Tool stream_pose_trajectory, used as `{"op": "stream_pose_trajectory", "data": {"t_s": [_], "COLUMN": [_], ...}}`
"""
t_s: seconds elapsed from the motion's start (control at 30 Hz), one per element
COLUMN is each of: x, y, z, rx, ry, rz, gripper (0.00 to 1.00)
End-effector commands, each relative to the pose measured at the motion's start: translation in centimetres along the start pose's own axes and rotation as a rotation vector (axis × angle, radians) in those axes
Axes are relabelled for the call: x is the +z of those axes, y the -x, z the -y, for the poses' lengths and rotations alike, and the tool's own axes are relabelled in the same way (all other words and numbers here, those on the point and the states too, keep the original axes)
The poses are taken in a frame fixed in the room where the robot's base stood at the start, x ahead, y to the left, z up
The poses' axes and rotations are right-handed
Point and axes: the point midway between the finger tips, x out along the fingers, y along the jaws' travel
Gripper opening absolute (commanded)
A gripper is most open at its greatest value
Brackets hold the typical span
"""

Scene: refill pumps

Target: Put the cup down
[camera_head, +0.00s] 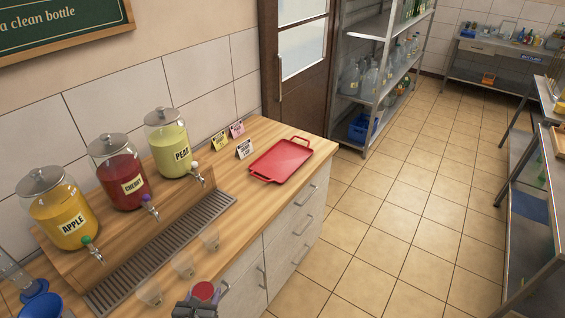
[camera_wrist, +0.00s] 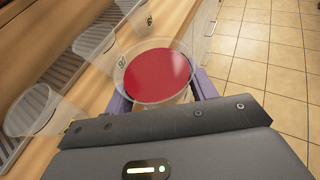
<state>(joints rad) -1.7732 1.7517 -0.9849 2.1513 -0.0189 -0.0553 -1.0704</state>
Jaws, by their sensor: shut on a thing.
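My gripper (camera_head: 198,303) is shut on a clear cup of red drink (camera_head: 204,291) at the bottom of the head view. In the wrist view the cup (camera_wrist: 156,75) is upright or nearly so, with its red surface below the rim, between the gripper's two fingers (camera_wrist: 162,96). The cup is by the front edge of the wooden counter (camera_head: 262,196). Its base is hidden, so I cannot tell whether it touches the counter. Three clear, empty-looking cups stand in a row along the drip tray: near (camera_head: 150,292), middle (camera_head: 183,264) and far (camera_head: 210,238).
Dispensers marked APPLE (camera_head: 66,212), CHERRY (camera_head: 122,178) and PEAR (camera_head: 170,145) stand behind the grey drip tray (camera_head: 160,250). A red tray (camera_head: 281,160) lies empty at the counter's far end, beside small label cards (camera_head: 244,149). A blue container (camera_head: 48,306) is at bottom left.

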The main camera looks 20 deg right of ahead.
Motion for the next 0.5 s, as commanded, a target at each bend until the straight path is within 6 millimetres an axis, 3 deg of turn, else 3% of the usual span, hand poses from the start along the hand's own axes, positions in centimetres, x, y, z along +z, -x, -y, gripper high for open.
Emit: {"op": "stream_pose_trajectory", "data": {"t_s": [0.27,0.5], "x": [-0.2,0.9], "y": [-4.3,-8.0], "z": [1.5,3.6], "rx": [0.095,0.172], "ry": [0.036,0.065], "rz": [0.0,-0.001], "gripper": [0.25,0.25]}}
